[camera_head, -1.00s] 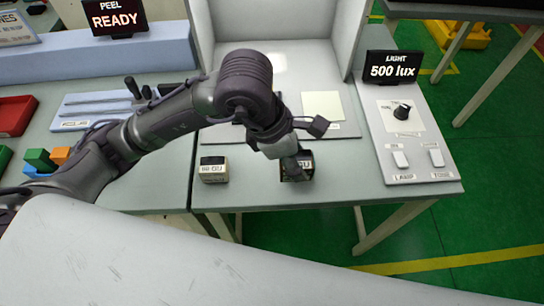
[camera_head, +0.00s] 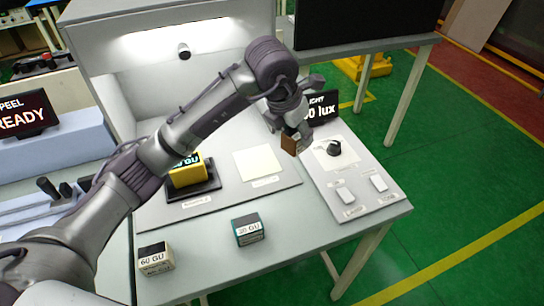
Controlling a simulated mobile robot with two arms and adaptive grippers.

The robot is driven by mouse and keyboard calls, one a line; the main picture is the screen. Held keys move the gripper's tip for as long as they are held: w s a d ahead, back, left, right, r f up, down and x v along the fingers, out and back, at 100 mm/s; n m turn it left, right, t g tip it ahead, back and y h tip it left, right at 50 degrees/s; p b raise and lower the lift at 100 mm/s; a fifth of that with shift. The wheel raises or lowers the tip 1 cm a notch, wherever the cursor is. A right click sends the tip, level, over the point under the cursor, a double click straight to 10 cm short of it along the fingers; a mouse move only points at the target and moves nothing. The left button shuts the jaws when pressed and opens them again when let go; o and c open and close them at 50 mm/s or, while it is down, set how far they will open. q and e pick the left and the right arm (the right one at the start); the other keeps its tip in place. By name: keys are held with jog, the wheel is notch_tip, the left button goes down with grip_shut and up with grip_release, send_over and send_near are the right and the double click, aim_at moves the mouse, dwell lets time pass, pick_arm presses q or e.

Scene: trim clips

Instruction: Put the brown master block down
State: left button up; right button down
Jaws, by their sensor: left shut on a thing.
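My left gripper (camera_head: 297,131) is shut on the small brown block (camera_head: 289,145). It holds the block upright, over the gap between the pale square pad (camera_head: 258,163) and the control panel (camera_head: 355,175). The block appears to be in the air, though its exact height is hard to tell. The gripper covers part of the block. My right gripper is not in view.
A cream 60 GU block (camera_head: 155,260) and a teal 20 GU block (camera_head: 248,230) stand at the table's front. A yellow device (camera_head: 187,174) sits on a dark plate. A lux sign (camera_head: 323,106) stands behind the panel, partly hidden. The light booth (camera_head: 181,62) is behind.

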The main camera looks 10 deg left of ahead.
pick_arm(q)
jog(key=a+f+p, duration=0.1)
jog(key=a+f, duration=0.1)
jog(key=a, duration=0.1)
jog(key=w+a+f+p, duration=0.1)
jog(key=a+f, duration=0.1)
jog(key=a, duration=0.2)
jog(key=w+a+f, duration=0.1)
jog(key=a+f, duration=0.1)
jog(key=a, duration=0.1)
jog(key=shift+w+a+f+p, duration=0.15)
jog(key=shift+w+a+p, duration=0.1)
jog(key=shift+a+p, duration=0.15)
notch_tip(320, 180, down, 4)
jog(key=shift+r+p, duration=0.2)
jog(key=shift+p, duration=0.45)
jog(key=shift+f, duration=0.25)
jog(key=shift+f, duration=0.1)
jog(key=o, duration=0.8)
jog(key=shift+f, duration=0.1)
jog(key=shift+c, duration=0.2)
jog(key=o, duration=0.4)
jog(key=shift+o, duration=0.2)
